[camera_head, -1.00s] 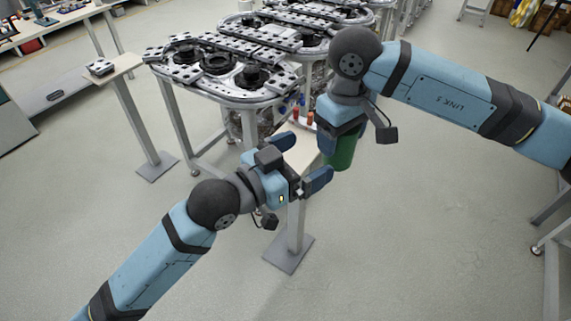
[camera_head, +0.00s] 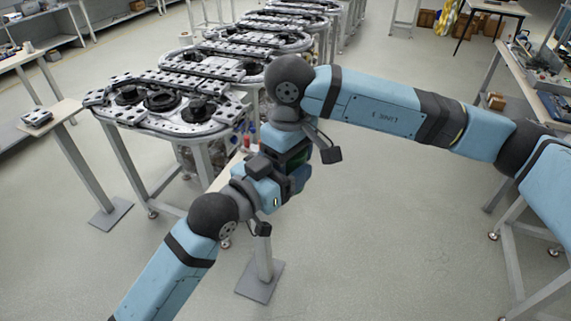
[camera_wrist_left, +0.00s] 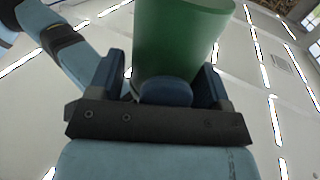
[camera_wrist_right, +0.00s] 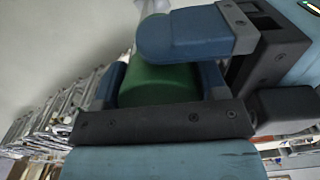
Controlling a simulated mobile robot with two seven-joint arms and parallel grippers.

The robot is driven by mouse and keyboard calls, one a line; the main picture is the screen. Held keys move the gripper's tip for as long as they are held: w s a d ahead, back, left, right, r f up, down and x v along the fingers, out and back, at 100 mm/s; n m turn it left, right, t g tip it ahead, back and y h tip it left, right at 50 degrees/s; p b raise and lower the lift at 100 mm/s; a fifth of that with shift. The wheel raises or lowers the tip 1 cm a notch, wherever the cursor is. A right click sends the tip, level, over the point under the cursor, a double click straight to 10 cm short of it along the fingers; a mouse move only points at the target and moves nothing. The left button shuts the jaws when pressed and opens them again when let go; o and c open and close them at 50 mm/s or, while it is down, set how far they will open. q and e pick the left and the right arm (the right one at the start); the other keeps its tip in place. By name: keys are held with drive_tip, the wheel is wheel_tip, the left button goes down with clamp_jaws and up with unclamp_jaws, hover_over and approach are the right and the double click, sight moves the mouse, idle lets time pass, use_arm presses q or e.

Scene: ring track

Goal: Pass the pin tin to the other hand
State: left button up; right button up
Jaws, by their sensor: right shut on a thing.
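The pin tin is a green cylinder (camera_head: 298,152), mostly hidden between my two grippers in the head view. My right gripper (camera_head: 284,143) is shut on it from above; the tin also shows between that gripper's fingers in the right wrist view (camera_wrist_right: 160,84). My left gripper (camera_head: 288,178) has come in from the lower left, its fingers around the tin. In the left wrist view the tin (camera_wrist_left: 182,38) stands between the left fingers, with a gap beside the left-hand finger. That gripper looks open. A blue fingertip (camera_wrist_left: 165,92) of my right gripper shows below the tin there.
A ring track on grey legs (camera_head: 165,115) stands behind and left of my grippers. A small stand with a grey foot (camera_head: 260,280) is below them. Another small stand (camera_head: 50,115) holds a grey item at the left. A workbench (camera_head: 545,95) is at the right. The floor in front is clear.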

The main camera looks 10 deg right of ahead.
use_arm(q)
drive_tip(key=shift+s+d, duration=0.1)
drive_tip(key=shift+s, duration=0.05)
drive_tip(key=c, duration=0.4)
use_arm(e)
drive_tip(key=shift+w, duration=0.1)
drive_tip(key=o, duration=0.8)
drive_tip(key=shift+o, duration=1.2)
drive_tip(key=shift+r, duration=0.1)
